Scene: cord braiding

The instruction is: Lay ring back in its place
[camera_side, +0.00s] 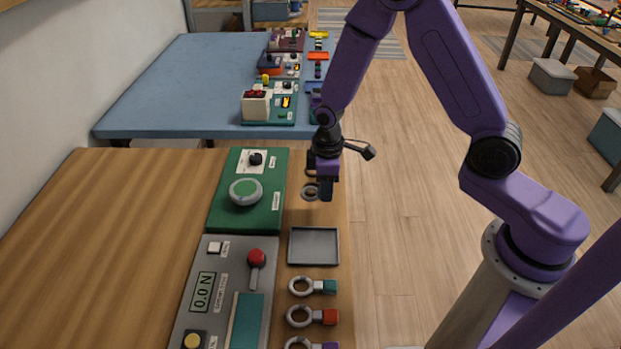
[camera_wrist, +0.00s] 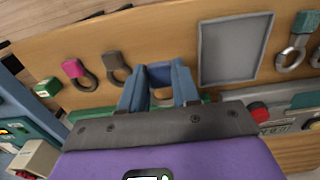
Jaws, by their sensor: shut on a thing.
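My gripper (camera_side: 326,190) is shut on a ring and holds it above the right edge of the wooden table. The grey loop of the held ring (camera_side: 311,192) sticks out to the left of the fingers in the side view. In the wrist view the fingers (camera_wrist: 159,88) close around a dark blue piece, with part of the loop (camera_wrist: 163,98) below it. The ring's handle is mostly hidden by the fingers. I cannot tell how high the ring is above the table.
An empty grey tray (camera_side: 314,259) lies nearer the camera. A magenta-handled ring (camera_wrist: 74,68) and a grey ring (camera_wrist: 116,66) lie beside my gripper. A green panel (camera_side: 234,221) with a knob stands left.

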